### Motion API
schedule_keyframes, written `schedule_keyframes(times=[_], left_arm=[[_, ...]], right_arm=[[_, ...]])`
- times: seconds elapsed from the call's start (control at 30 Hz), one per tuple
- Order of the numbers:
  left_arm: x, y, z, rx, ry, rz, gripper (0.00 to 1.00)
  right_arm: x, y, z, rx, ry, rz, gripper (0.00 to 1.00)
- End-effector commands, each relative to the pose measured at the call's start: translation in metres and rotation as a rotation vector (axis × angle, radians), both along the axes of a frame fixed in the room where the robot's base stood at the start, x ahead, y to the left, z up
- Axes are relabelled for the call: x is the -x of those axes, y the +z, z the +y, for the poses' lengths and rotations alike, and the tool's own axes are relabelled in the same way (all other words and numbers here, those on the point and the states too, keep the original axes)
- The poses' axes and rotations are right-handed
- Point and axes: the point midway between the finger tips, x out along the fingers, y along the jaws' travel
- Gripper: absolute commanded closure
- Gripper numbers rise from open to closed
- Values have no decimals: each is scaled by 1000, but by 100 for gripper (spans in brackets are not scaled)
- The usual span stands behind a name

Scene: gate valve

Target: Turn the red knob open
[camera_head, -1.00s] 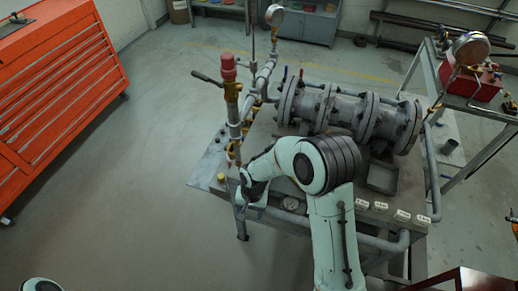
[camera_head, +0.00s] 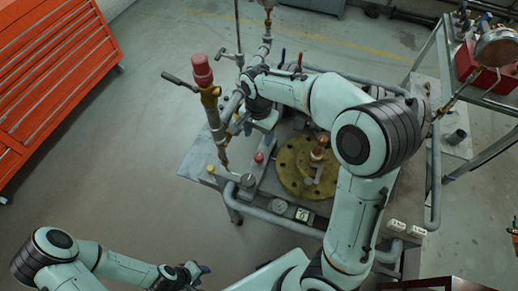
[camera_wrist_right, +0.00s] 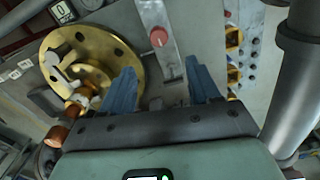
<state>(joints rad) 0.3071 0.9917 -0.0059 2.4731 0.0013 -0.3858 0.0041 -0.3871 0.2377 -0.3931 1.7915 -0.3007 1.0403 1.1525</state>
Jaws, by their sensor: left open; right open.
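A small round red knob (camera_head: 258,157) sits on a grey bar on the workbench (camera_head: 195,165), left of a brass flange. It also shows in the right wrist view (camera_wrist_right: 158,37), beyond the fingertips. My right gripper (camera_head: 243,124) is over the bench's far left part, by the vertical pipe. In the right wrist view its two blue fingers (camera_wrist_right: 161,82) are apart, with nothing between them, and the knob is beyond the gap. My left gripper (camera_head: 197,271) is open and empty at the lower left, away from the bench.
A vertical pipe with a red cap (camera_head: 202,68) and a lever handle rises at the bench's left. The brass flange (camera_head: 290,165) lies on the bench. A grey pipe rail (camera_head: 280,218) runs along the front. An orange cabinet (camera_head: 60,80) stands left, with open floor between.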

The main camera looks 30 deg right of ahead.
Motion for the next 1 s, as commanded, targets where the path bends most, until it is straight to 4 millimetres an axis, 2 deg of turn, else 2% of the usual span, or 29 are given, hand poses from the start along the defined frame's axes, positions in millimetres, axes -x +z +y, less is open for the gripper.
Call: schedule_keyframes(times=[0.3,0.5,0.7,1.0], left_arm=[[8,-8,0,0,0,9,57],[10,-11,0,0,0,11,57],[10,-12,0,0,0,12,57],[10,-12,0,0,0,11,57]], right_arm=[[2,-69,-1,2,-1,7,39],[1,-103,0,1,0,5,39],[1,-118,0,0,0,2,39],[0,-119,0,1,0,1,39]])
